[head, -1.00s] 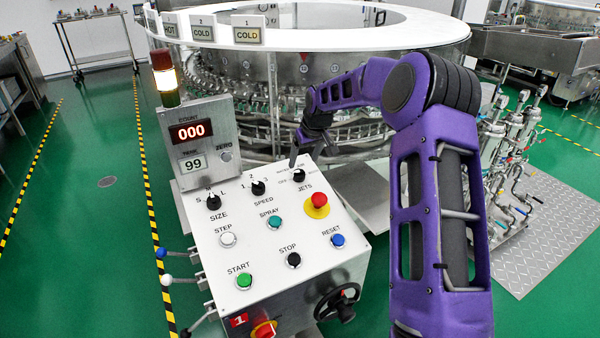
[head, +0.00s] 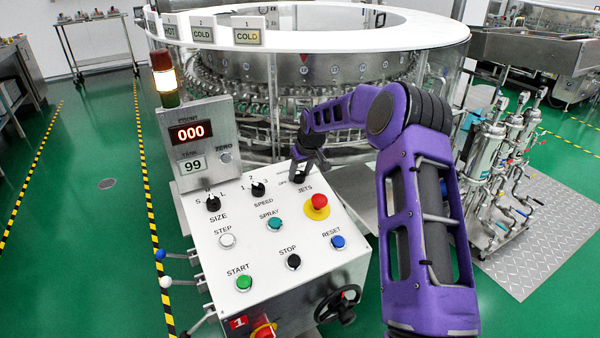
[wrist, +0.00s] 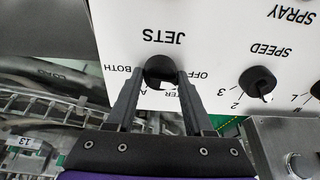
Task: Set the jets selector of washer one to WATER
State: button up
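The jets selector is a round black knob (wrist: 160,70) on the white panel of the console with the red "1" label. The wrist view shows it upside down, with OFF, a partly covered word ending in "TER", an "A" and BOTH around it. My gripper (wrist: 162,78) has one finger on each side of the knob. I cannot tell whether the fingers touch it. The knob's pointer is not clear, so its setting cannot be read. In the head view my gripper (head: 306,172) is at the panel's upper right corner and covers most of the knob and its labels.
The speed knob (wrist: 257,82) is close beside the jets knob. A red stop button on yellow (head: 317,205) stands just in front of it. The display box (head: 195,140) rises at the panel's back left. The round washer (head: 310,65) is behind.

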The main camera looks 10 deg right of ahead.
grip_shut()
jog(key=shift+m, duration=0.3)
jog(key=m+b, duration=0.1)
jog(key=m, duration=0.3)
jog(key=shift+m+h, duration=0.7)
jog(key=shift+m, duration=2.6)
jog(key=o, duration=0.7)
grip_release()
